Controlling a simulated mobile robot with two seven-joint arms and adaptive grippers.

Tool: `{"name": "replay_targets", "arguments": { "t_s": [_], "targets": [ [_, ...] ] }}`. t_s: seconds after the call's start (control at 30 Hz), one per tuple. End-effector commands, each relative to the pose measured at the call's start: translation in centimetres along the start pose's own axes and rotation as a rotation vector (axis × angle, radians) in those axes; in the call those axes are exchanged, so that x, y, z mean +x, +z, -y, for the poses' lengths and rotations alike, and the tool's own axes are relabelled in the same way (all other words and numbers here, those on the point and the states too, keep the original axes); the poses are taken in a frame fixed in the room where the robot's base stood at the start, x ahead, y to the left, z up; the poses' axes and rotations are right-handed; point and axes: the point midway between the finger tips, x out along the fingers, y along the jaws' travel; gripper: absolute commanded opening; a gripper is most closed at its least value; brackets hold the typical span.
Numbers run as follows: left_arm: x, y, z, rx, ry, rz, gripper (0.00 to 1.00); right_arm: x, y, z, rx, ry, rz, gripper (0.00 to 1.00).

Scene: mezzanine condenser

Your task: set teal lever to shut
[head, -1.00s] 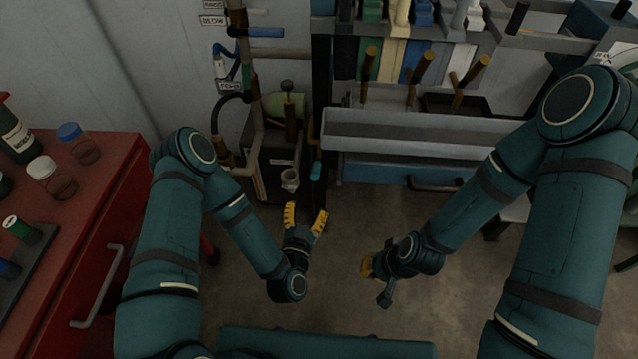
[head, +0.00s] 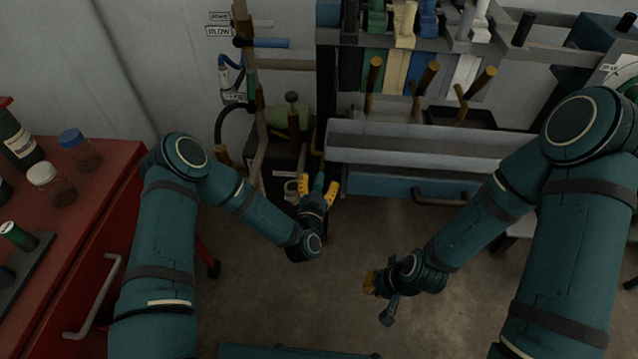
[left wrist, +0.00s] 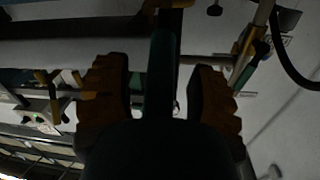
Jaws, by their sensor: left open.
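The teal lever (head: 318,181) hangs down beside the dark upright post, low in the pipework in the head view. My left gripper (head: 319,188) is open, with its yellow fingers on either side of the lever's lower end. In the left wrist view, a dark teal bar (left wrist: 160,75), which looks like the lever, runs between the two open fingers (left wrist: 165,85). Gaps show beside it, and I cannot tell whether a finger touches it. My right gripper (head: 371,283) is low over the floor, away from the lever. Its fingers are seen edge-on, so its opening is unclear.
A blue lever (head: 270,43) and labels are higher on the pipe. A grey trough (head: 420,145) and blue drawer (head: 385,187) stand right of the post. A red cabinet (head: 105,190) with bottles is at the left. The floor (head: 350,235) between my arms is clear.

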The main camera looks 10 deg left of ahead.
Motion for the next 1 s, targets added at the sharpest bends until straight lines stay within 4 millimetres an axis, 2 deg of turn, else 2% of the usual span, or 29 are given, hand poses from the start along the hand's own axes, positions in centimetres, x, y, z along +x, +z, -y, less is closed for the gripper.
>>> {"name": "replay_targets", "arguments": {
  "t_s": [0.37,0.47,0.53,0.57,1.0],
  "targets": [
    [0.53,-0.04,0.02,0.000,0.000,0.001,0.57,0.07,-0.02,-0.02,0.000,0.000,-0.001,0.00],
    [0.52,-0.04,0.02,0.000,0.000,0.001,0.28,0.07,-0.02,-0.02,0.000,0.000,-0.001,0.00],
    [0.52,-0.03,0.02,0.000,0.000,0.001,0.03,0.06,-0.02,-0.02,0.000,0.000,-0.001,0.00],
    [0.52,-0.03,0.02,0.000,0.000,0.001,0.00,0.06,-0.02,-0.02,0.000,0.000,-0.001,0.00],
    [0.61,-0.17,0.07,-0.001,-0.001,0.000,0.00,0.00,0.00,0.00,0.000,0.000,0.000,0.00]
  ]
}}
